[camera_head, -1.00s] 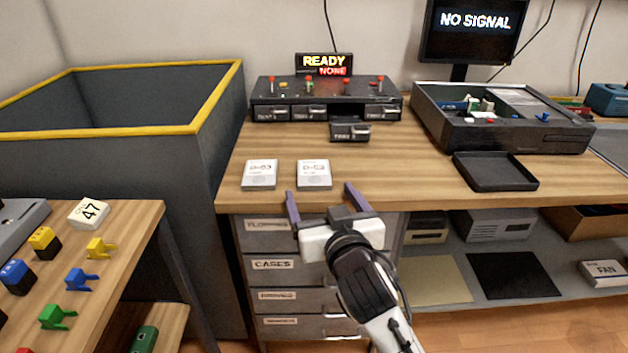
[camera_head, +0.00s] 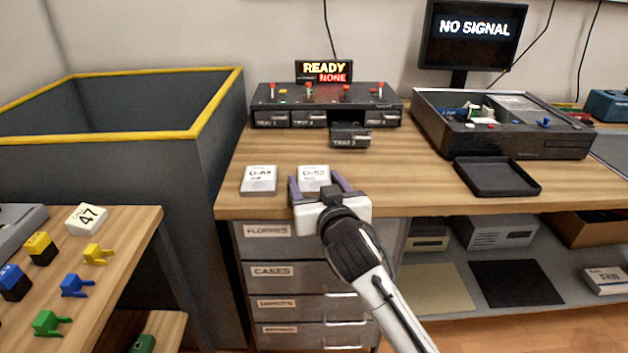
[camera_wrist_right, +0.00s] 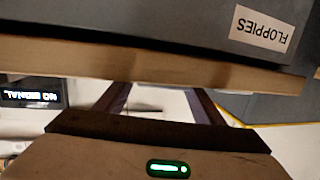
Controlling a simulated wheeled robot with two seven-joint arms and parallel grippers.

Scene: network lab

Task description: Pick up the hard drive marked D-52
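Two white hard drives lie flat near the front edge of the wooden bench. The right one (camera_head: 314,177) has a small label that seems to read D-52. The left one (camera_head: 258,180) has a similar label that is too blurred to read surely. My right gripper (camera_head: 316,178) is open, with its purple-grey fingers on either side of the right drive; whether they touch it cannot be told. In the right wrist view a pale surface (camera_wrist_right: 163,101) shows between the fingers. My left gripper is not in view.
Behind the drives stands a dark tray unit (camera_head: 325,107) with a READY/NONE display (camera_head: 323,71). An open black case (camera_head: 500,130) and an empty black tray (camera_head: 496,178) are to the right. Drawers (camera_head: 285,272) sit below the bench, and a yellow-rimmed bin (camera_head: 215,105) stands left.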

